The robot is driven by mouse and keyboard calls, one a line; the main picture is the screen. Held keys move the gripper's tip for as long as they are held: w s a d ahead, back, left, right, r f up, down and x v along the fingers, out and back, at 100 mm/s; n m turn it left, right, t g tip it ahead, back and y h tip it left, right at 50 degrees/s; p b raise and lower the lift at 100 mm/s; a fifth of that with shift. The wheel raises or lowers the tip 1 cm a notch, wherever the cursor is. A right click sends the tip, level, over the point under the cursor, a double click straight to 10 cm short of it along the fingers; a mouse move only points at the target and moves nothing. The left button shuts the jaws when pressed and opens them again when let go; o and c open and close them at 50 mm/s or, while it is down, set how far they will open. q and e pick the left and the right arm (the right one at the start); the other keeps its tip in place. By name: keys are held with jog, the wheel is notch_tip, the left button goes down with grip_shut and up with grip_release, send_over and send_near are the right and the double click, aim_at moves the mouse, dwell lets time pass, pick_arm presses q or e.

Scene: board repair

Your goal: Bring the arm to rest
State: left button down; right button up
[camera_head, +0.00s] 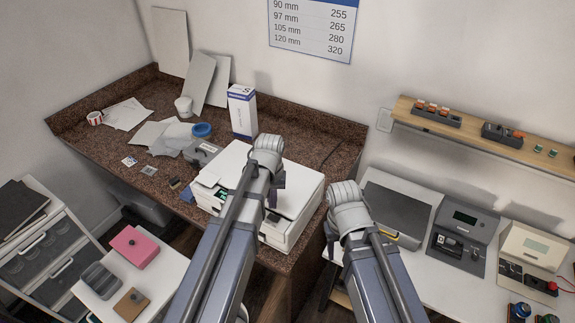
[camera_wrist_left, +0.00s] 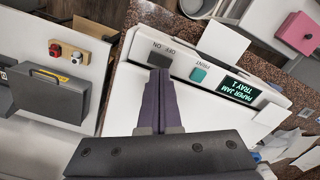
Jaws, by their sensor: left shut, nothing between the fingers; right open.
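My left gripper (camera_head: 276,190) hangs in front of the white printer (camera_head: 303,212), partly hidden behind its own arm. In the left wrist view its dark fingers (camera_wrist_left: 160,85) are together and empty, over the printer's front edge by the ON/OFF marking. The printer also shows in the left wrist view (camera_wrist_left: 208,108), with a green PRINT button (camera_wrist_left: 198,75) and a screen (camera_wrist_left: 240,90) reading "PAPER JAM TRAY 1". My right gripper (camera_head: 329,232) is mostly hidden behind its arm, between the printer and the right-hand bench; only a dark part shows. It is open.
The granite counter (camera_head: 110,150) holds papers, a blue tape roll (camera_head: 202,130) and a white box (camera_head: 242,110). A white bench with a dark case (camera_head: 395,215) and devices is at right, below a wooden shelf (camera_head: 470,125). A pink box (camera_head: 135,247) sits at lower left.

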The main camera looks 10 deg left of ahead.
pick_arm(q)
jog(key=s+d+f+m+y+b, duration=0.1)
jog(key=s+d+f+m+b, duration=0.4)
jog(key=s+d+f+b, duration=0.4)
jog(key=s+f, duration=0.2)
jog(key=s, duration=0.2)
jog(key=shift+s+d+b, duration=0.2)
jog(key=shift+b, duration=0.2)
pick_arm(e)
notch_tip(320, 180, down, 11)
pick_arm(q)
notch_tip(320, 180, up, 19)
jog(key=m+h+p, duration=0.1)
jog(key=m+p, duration=1.7)
jog(key=p, duration=0.1)
send_over(271, 217)
jog(key=shift+w+m, duration=0.1)
jog(key=shift+m, duration=0.2)
pick_arm(e)
notch_tip(271, 217, up, 19)
pick_arm(q)
jog(key=shift+f, duration=0.15)
pick_arm(e)
jog(key=shift+f, duration=0.15)
pick_arm(q)
notch_tip(271, 217, down, 14)
jog(key=b, duration=1.4)
pick_arm(e)
notch_tip(271, 217, down, 14)
